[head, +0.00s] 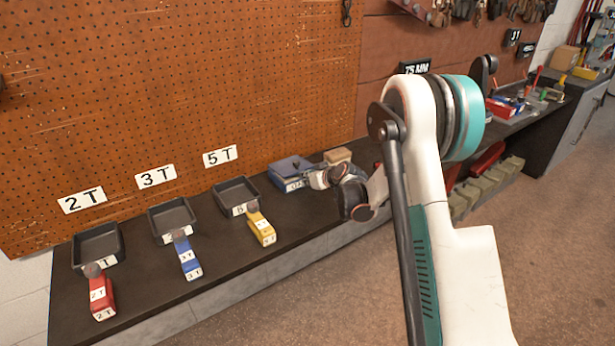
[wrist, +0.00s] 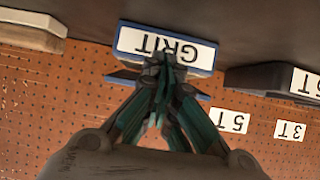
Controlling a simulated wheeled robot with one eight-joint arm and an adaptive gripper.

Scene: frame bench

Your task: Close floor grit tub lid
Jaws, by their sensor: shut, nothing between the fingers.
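The grit tub (head: 294,184) is a blue box with a white label, standing on the dark bench past the row of trays. In the wrist view, which is upside down, the tub's GRIT label (wrist: 165,47) faces me. Blue edges of what looks like the lid (wrist: 122,78) show past the tub's upper rim on both sides of my fingers; its exact angle is hard to tell. My gripper (wrist: 163,66) is shut and empty, with its fingertips at the tub's upper front, overlapping the label; I cannot tell if they touch. In the head view my wrist hides part of the tub's right side.
Black trays (head: 172,219) stand left of the tub, with red (head: 101,296), blue (head: 188,260) and yellow (head: 262,229) labelled blocks before them. A tan block (head: 337,156) sits just right of the tub. A pegboard wall (head: 180,90) rises behind.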

